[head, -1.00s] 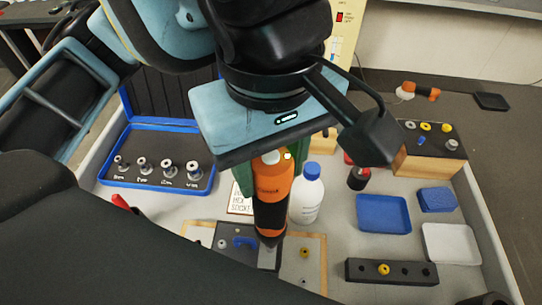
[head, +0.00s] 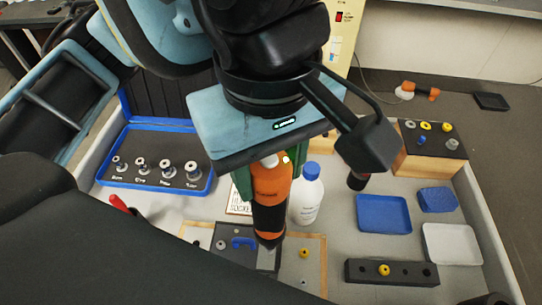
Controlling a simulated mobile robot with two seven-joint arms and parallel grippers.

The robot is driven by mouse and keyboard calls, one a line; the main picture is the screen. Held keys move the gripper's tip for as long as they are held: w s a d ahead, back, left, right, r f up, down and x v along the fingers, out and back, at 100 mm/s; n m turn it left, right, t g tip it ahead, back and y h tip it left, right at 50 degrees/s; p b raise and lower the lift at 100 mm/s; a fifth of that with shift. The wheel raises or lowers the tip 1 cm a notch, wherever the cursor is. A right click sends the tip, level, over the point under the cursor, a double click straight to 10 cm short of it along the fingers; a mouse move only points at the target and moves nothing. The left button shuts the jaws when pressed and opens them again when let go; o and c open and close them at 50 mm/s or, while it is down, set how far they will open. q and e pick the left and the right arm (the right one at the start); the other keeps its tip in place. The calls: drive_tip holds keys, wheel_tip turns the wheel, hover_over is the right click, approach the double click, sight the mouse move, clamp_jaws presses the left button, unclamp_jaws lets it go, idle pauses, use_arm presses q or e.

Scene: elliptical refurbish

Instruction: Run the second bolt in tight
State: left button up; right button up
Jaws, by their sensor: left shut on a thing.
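My left gripper (head: 246,178) is shut on an orange and black power screwdriver (head: 270,195), held upright with its nose down. The nose is over a dark plate (head: 232,258) on a wooden board (head: 312,262), at a grey block-like part (head: 268,258). The bolt under the nose is hidden, so I cannot tell whether the tip touches it. A small yellow bolt head (head: 304,253) shows on the board to the right. A blue handle-like part (head: 243,242) lies on the plate. My right gripper is not in view.
A blue socket case (head: 160,183) is open at left. A white bottle (head: 307,195) stands close right of the screwdriver. Blue trays (head: 383,214), a white tray (head: 452,244) and a black holder (head: 358,272) with a yellow piece lie at right. A wooden block (head: 410,160) holds coloured pieces.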

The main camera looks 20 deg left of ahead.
use_arm(q)
drive_tip(key=shift+f, duration=0.15)
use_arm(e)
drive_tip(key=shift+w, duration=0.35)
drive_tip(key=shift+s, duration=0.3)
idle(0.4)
use_arm(q)
drive_tip(key=shift+r, duration=0.45)
drive_tip(key=shift+r+p, duration=0.45)
drive_tip(key=shift+r, duration=0.65)
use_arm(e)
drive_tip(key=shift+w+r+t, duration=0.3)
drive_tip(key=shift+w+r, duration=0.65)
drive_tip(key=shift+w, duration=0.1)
use_arm(q)
drive_tip(key=shift+r, duration=0.1)
